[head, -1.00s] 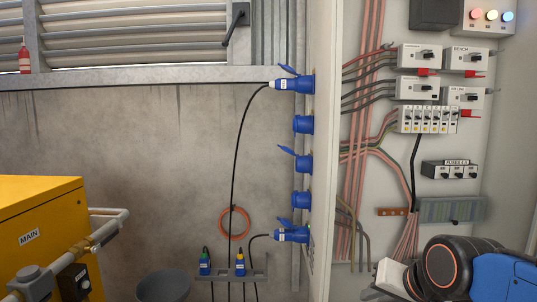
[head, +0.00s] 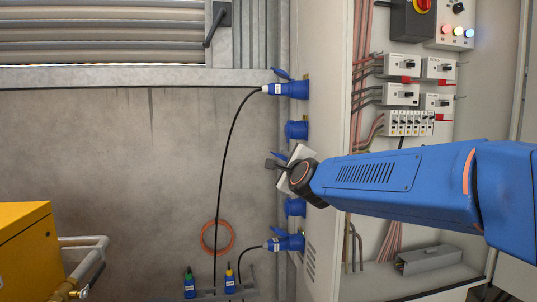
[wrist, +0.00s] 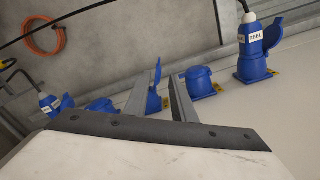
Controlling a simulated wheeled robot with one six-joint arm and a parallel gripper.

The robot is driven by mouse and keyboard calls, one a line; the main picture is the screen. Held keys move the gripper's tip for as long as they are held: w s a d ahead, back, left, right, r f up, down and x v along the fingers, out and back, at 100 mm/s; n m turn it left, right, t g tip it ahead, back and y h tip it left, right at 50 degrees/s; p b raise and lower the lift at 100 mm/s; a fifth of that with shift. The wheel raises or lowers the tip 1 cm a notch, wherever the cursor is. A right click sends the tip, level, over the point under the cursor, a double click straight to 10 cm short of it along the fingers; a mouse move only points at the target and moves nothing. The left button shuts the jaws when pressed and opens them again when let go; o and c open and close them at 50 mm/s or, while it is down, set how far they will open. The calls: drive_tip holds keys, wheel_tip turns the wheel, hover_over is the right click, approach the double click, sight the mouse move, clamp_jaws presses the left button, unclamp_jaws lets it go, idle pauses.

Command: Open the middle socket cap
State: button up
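The middle socket (wrist: 154,102) is blue, and its cap stands raised away from its mouth in the wrist view. In the head view, my gripper hides most of this socket; the tip of its raised cap (head: 278,155) shows above the fingers. My gripper (head: 273,168) is in front of the socket column at the middle socket's height. In the wrist view, my gripper (wrist: 166,80) has its two grey fingers apart, with the middle socket's blue parts showing between and behind them. I cannot tell whether a finger touches the cap.
Capped blue sockets sit above (head: 296,130) and below (head: 295,207) the middle one. Plugs with black cables fill the top (head: 290,89) and bottom (head: 288,242) sockets. The open cabinet with breakers (head: 405,95) is at right; a yellow machine (head: 25,250) is at lower left.

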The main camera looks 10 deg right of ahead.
sight(280, 156)
drive_tip(key=w, duration=1.6)
clamp_jaws()
idle(1.1)
